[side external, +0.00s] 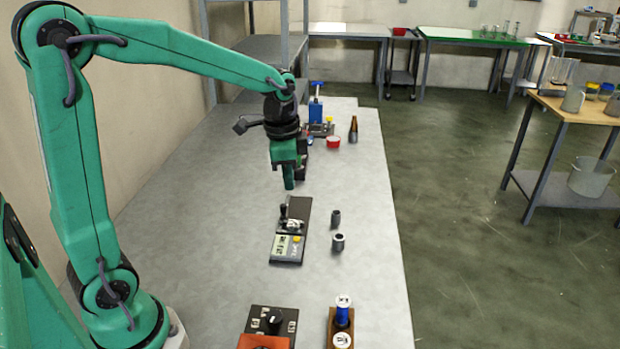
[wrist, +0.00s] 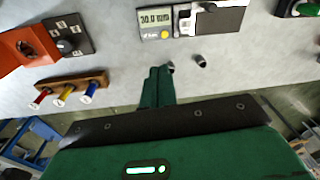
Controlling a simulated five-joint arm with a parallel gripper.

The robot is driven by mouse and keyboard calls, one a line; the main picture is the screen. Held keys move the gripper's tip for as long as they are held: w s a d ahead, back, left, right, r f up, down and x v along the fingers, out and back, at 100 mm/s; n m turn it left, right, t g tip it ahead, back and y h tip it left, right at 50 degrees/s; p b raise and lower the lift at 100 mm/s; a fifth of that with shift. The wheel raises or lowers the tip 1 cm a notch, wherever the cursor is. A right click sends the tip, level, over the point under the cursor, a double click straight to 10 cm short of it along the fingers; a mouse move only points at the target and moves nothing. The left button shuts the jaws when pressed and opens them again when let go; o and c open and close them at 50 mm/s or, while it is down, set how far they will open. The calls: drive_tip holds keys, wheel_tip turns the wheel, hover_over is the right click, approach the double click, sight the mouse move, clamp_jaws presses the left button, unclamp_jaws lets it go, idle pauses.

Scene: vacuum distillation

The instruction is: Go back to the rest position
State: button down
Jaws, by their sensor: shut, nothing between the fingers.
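My gripper (side external: 289,186) is shut and empty, pointing down above the grey bench. In the side view it hangs over the bench behind the black device with a display. In the wrist view its green fingers (wrist: 160,72) lie together with nothing held between them. The device (side external: 291,235) shows in the wrist view (wrist: 155,24) with a lit readout. Two small dark cylinders (side external: 335,218) (side external: 338,242) stand to its right on the bench.
A dark control box with a knob (side external: 274,321), an orange part (side external: 262,342) and a wooden rack with coloured vials (wrist: 70,88) are at the near end. A brown bottle (side external: 353,131), red dish (side external: 333,142) and blue apparatus (side external: 316,111) stand behind. The left bench is clear.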

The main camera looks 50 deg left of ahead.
drive_tip(key=s+d+r+n+t, duration=0.2)
drive_tip(key=s+n, duration=0.1)
drive_tip(key=s, duration=0.5)
drive_tip(key=s+d+r+n+t, duration=0.2)
drive_tip(key=s+r+n, duration=0.1)
drive_tip(key=s, duration=0.4)
drive_tip(key=shift+s+r+n, duration=0.15)
drive_tip(key=shift+s+n, duration=0.2)
drive_tip(key=shift+n, duration=0.35)
